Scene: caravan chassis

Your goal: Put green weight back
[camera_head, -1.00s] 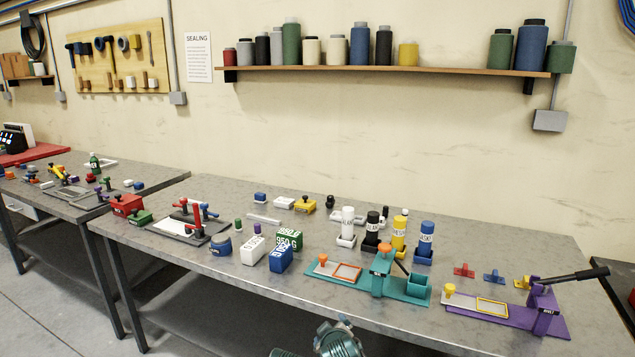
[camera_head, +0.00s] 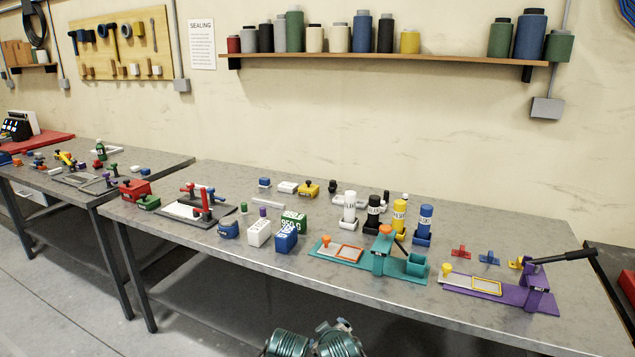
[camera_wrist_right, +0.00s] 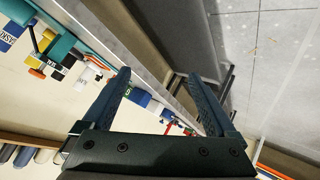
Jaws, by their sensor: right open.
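A green block (camera_head: 294,220) marked 950 G stands on the long grey table, behind a blue block (camera_head: 286,237) and right of a white block (camera_head: 259,233). A smaller green block (camera_head: 148,202) with a dark knob sits farther left, beside a red one (camera_head: 134,189). I cannot tell from the labels which is the green weight. My right gripper (camera_wrist_right: 160,75) is open and empty in the right wrist view, in front of the table edge, with nothing between its fingers. My left gripper is not in view.
A teal press (camera_head: 384,254) and a purple press (camera_head: 537,285) stand along the front right of the table. Labelled bottles (camera_head: 400,222) stand behind the teal press. A black frame (camera_head: 196,208) with red posts is at left. The front middle edge is fairly clear.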

